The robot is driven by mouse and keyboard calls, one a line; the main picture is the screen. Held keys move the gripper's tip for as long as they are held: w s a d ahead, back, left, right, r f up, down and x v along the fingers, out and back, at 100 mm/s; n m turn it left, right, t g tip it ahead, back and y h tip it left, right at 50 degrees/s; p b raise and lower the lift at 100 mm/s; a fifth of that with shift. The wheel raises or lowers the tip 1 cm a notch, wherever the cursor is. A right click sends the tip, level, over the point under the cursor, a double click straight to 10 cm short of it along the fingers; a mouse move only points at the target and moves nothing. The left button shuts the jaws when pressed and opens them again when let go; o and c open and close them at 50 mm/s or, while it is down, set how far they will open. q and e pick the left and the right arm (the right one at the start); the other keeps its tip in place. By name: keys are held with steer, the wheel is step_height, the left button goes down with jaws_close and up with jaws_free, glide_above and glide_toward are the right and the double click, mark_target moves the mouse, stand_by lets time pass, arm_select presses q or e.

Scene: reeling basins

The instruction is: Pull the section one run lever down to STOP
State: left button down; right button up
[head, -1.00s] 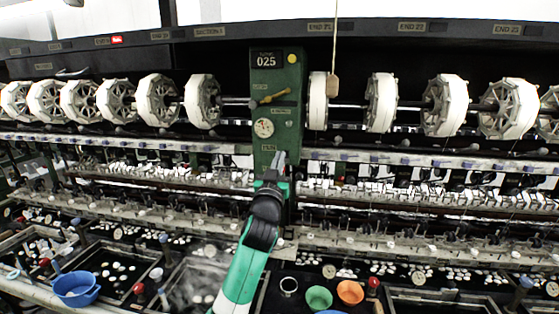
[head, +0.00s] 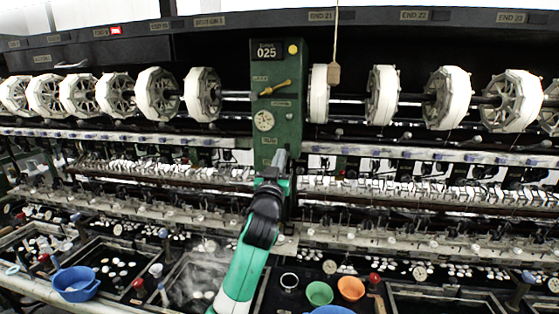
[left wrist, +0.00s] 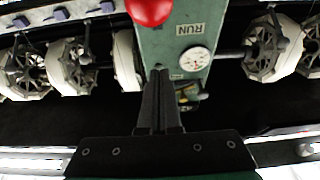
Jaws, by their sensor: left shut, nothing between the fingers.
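The green section panel (head: 292,105), numbered 025, stands upright in the middle of the head view. A red ball knob (left wrist: 151,8) shows large at the top edge of the left wrist view, beside the RUN label (left wrist: 190,29). Its shaft is out of frame, and my left gripper and arm hide that area in the head view. A brass lever (head: 272,89) sits higher on the panel, above a round dial (head: 264,121). My left gripper (head: 281,157) is shut and empty in front of the panel's lower part. Its fingertips (left wrist: 158,72) are apart from the knob in the picture. My right gripper is not in view.
White reels (head: 158,95) line a shaft on both sides of the panel. A wooden tag (head: 334,74) hangs on a cord just right of it. Below are thread rails and basins, with blue (head: 76,284), green (head: 319,293) and orange (head: 351,288) bowls.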

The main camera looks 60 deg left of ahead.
arm_select(q)
steer(key=b+v, duration=0.1)
steer(key=v, duration=1.5)
steer(key=shift+f, duration=0.15)
steer(key=w+d+r+m+t+h, duration=0.25)
steer(key=d+r+t+h, duration=0.4)
steer(key=d+r, duration=0.8)
steer(key=s+d+r+m+t+h, duration=0.2)
steer(key=d+r+m+t+h, duration=0.15)
steer(key=d+h, duration=0.3)
steer(key=s+d+r+m+t+h, duration=0.2)
steer(key=d+m+t+h, duration=0.25)
steer(key=d+h, duration=0.2)
step_height(320, 180, up, 15)
steer(key=p, duration=1.4)
steer(key=shift+w+d+g+p, duration=0.15)
steer(key=shift+d+g+p, duration=0.25)
steer(key=shift+d+g, duration=0.1)
steer(key=shift+f+m+y, duration=0.1)
steer(key=shift+m+y, duration=0.15)
